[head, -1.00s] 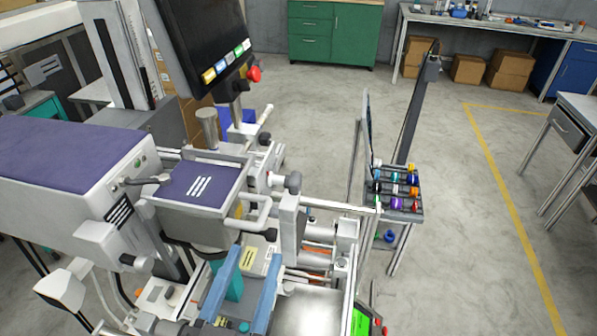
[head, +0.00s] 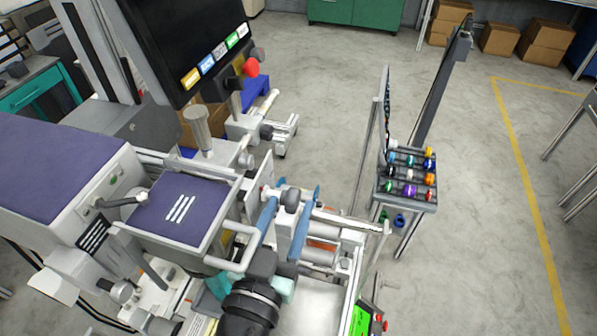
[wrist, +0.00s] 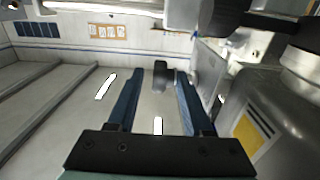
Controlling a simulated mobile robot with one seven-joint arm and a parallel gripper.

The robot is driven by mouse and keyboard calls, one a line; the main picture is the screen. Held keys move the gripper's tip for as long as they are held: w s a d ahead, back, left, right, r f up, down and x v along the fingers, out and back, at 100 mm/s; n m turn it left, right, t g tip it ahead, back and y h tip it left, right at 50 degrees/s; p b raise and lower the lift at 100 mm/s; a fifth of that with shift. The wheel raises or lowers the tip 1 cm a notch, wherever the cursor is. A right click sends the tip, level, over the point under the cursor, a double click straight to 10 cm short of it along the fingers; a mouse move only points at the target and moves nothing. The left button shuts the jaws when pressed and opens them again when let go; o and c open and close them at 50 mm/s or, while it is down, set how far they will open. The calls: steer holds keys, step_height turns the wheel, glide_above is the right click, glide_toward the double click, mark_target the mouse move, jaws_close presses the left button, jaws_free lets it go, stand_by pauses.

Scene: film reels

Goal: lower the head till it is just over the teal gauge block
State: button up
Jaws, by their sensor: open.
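The machine head (head: 180,210), a grey housing with a purple top, hangs over the bed in the head view. A teal piece (head: 217,284), apparently the gauge block, shows partly under it; the gap between them is hidden. My gripper (head: 294,200) is open, its two blue fingers pointing away from the camera over the machine's right part. A dark knob (head: 291,199) on a grey post shows between the fingertips; the knob also shows in the wrist view (wrist: 160,74) between the fingers (wrist: 158,72). I cannot tell whether they touch it.
A monitor (head: 185,40) with a red button stands behind the head. A rack of coloured reels (head: 408,180) stands right of the machine. A green-lit control box (head: 362,318) is at the bottom. Open floor lies to the right.

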steer(key=shift+p+x, duration=0.85)
steer(key=shift+x, duration=1.9)
steer(key=shift+f, duration=0.1)
jaws_close()
